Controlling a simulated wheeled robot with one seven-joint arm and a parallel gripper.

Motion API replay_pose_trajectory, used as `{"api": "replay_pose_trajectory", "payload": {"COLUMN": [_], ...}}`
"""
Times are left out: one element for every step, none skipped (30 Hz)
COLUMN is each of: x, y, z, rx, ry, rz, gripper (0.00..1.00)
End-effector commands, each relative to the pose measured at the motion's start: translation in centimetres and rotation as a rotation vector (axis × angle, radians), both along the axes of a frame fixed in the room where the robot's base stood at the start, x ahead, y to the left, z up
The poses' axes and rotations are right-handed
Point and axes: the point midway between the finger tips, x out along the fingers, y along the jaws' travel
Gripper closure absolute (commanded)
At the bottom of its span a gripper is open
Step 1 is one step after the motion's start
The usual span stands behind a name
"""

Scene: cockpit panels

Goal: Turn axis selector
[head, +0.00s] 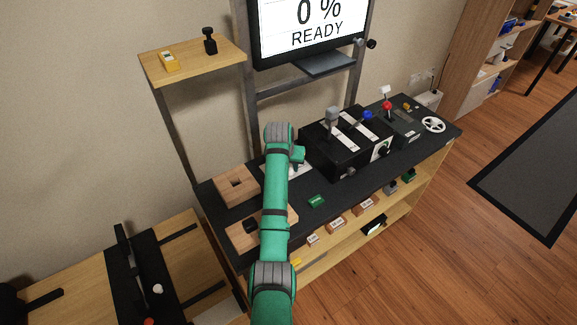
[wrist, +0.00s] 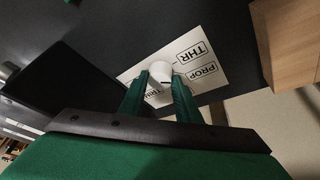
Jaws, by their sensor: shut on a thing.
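The axis selector is a white round knob (wrist: 160,70) on a white label plate (wrist: 205,68) in the wrist view. The plate reads THR and PROP, and a third label is partly hidden by a finger. My gripper (wrist: 161,86) is shut on the knob, with one green finger on each side of it. In the head view, my green arm covers the knob and my fingers. Only part of the white plate (head: 302,169) shows beside the arm. I cannot tell which label the knob points to.
A black lever box (head: 345,140) stands just right of the plate on the dark bench top. A wooden block with a square hole (head: 237,186) lies to the left. A screen (head: 310,28) reads 0 % READY. A small green piece (head: 316,201) lies near the front edge.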

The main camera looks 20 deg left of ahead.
Motion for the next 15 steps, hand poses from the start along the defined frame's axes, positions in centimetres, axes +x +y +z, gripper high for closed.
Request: {"api": "replay_pose_trajectory", "payload": {"x": [-0.17, -0.17, -0.18, -0.16, -0.15, -0.15, -0.16, -0.14, -0.13, -0.13, -0.13, -0.13, -0.12, -0.12, -0.12], "y": [-0.08, -0.12, -0.12, -0.18, -0.23, -0.24, -0.23, -0.28, -0.33, -0.32, -0.32, -0.34, -0.36, -0.38, -0.34], "z": [-0.14, -0.13, -0.12, -0.11, -0.11, -0.10, -0.10, -0.09, -0.10, -0.10, -0.10, -0.11, -0.11, -0.12, -0.12], "rx": [0.000, -0.002, 0.000, -0.001, 0.000, 0.000, -0.001, -0.001, -0.001, -0.001, -0.001, -0.001, -0.001, -0.001, 0.000], "ry": [0.006, 0.006, 0.006, 0.006, 0.006, 0.006, 0.006, 0.006, 0.007, 0.007, 0.007, 0.007, 0.007, 0.007, 0.007], "rz": [0.043, 0.072, 0.111, 0.137, 0.165, 0.202, 0.229, 0.255, 0.288, 0.313, 0.337, 0.368, 0.390, 0.411, 0.437], "gripper": [0.92, 0.92, 0.92, 0.92, 0.92, 0.92, 0.92, 0.92, 0.92, 0.92, 0.92, 0.92, 0.92, 0.92, 0.92]}}
